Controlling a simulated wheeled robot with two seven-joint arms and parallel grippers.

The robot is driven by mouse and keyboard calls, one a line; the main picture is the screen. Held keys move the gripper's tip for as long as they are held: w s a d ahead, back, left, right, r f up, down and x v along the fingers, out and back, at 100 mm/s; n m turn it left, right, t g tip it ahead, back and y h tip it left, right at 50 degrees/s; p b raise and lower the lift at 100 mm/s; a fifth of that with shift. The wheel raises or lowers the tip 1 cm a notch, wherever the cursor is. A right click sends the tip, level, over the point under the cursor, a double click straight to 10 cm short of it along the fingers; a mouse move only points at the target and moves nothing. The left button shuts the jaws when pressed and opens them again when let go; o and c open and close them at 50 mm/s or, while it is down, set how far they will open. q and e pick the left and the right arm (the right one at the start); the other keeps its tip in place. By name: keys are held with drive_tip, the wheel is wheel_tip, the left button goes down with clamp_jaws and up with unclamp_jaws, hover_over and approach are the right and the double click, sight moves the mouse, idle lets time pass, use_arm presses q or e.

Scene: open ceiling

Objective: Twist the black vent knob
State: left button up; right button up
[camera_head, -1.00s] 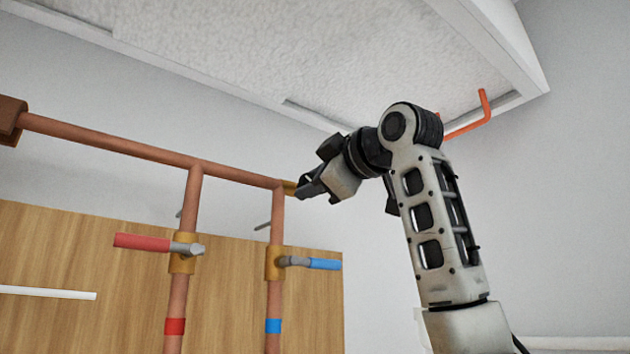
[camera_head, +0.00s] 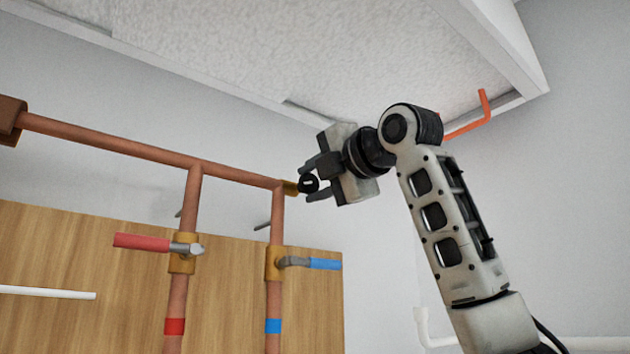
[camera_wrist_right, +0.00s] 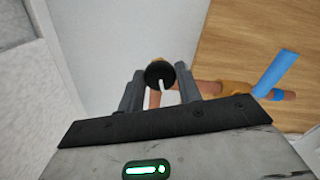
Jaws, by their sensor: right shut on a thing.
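The black vent knob (camera_head: 308,184) is at the right end of the horizontal copper pipe, next to a brass fitting (camera_head: 290,188). It also shows in the right wrist view as a round black cap (camera_wrist_right: 158,73) with a white mark pointing down. My right gripper (camera_head: 311,182) is at the knob, with one finger above it and one below in the head view. In the right wrist view its two fingers (camera_wrist_right: 160,80) lie on either side of the knob, shut on it. My left gripper is not in view.
Below the horizontal copper pipe (camera_head: 110,145), two vertical pipes carry a red-handled valve (camera_head: 143,242) and a blue-handled valve (camera_head: 322,264). A wooden panel (camera_head: 90,245) stands behind. An orange pipe (camera_head: 465,129) runs at the upper right, under the open ceiling edge.

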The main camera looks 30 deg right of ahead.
drive_tip(key=n, duration=0.4)
drive_tip(key=shift+n, duration=0.3)
drive_tip(key=shift+a+f+n, duration=0.1)
drive_tip(key=shift+n, duration=1.4)
drive_tip(key=shift+w, duration=0.1)
drive_tip(key=o, duration=1)
drive_tip(key=shift+s, duration=0.2)
drive_tip(key=shift+s, duration=0.35)
use_arm(q)
drive_tip(key=b, duration=0.2)
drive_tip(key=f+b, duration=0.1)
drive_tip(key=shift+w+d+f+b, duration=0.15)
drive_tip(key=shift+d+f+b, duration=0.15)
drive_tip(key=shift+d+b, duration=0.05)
use_arm(e)
drive_tip(key=s+d, duration=0.2)
drive_tip(key=s, duration=1.3)
drive_tip(key=shift+d, duration=0.15)
